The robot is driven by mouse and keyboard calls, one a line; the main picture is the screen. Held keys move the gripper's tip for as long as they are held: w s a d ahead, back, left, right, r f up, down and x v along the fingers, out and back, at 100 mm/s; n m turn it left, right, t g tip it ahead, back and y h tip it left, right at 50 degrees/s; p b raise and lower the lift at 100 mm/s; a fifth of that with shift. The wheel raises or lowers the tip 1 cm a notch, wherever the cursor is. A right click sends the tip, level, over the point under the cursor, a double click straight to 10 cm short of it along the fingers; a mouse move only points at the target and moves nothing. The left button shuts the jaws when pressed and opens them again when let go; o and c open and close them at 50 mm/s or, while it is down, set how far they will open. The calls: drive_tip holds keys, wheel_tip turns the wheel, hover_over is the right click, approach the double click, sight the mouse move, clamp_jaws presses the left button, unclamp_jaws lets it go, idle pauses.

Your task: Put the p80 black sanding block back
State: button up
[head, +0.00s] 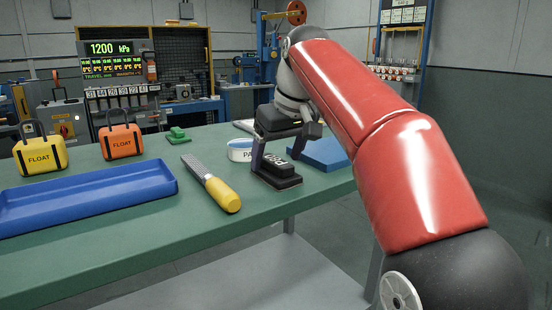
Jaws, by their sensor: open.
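The black sanding block (278,177), with white P80 lettering on its sloped face, sits on the green bench (120,260) close to its right-hand front edge. My gripper (274,158) points down right over it. Its fingers are spread, one at the left side of the block and the other toward its back right. I cannot tell whether either finger touches it. Nothing is seen lifted off the bench.
A yellow-handled rasp (212,184) lies left of the block. A white-and-blue round dish (240,152) stands behind, and a flat blue piece (322,154) lies right.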

drive_tip(key=p+v, duration=0.3)
drive_tip(key=v, duration=0.6)
drive_tip(key=shift+r, duration=0.35)
drive_tip(key=shift+s, duration=0.15)
drive_tip(key=s+d+f+m+t+h, duration=0.1)
drive_tip(key=s+d+f+m, duration=0.2)
drive_tip(key=s+d+f, duration=0.3)
drive_tip(key=s+d+f+m+h, duration=0.1)
drive_tip(key=s+d+f+m, duration=0.2)
drive_tip(key=s+d+f, duration=0.4)
drive_tip(key=s+f, duration=0.5)
drive_tip(key=f, duration=0.3)
drive_tip(key=s+f, duration=0.4)
drive_tip(key=f, duration=0.3)
drive_tip(key=shift+s+f+m+t+h, duration=0.3)
drive_tip(key=shift+s+f+m+t, duration=0.1)
drive_tip(key=shift+c, duration=0.5)
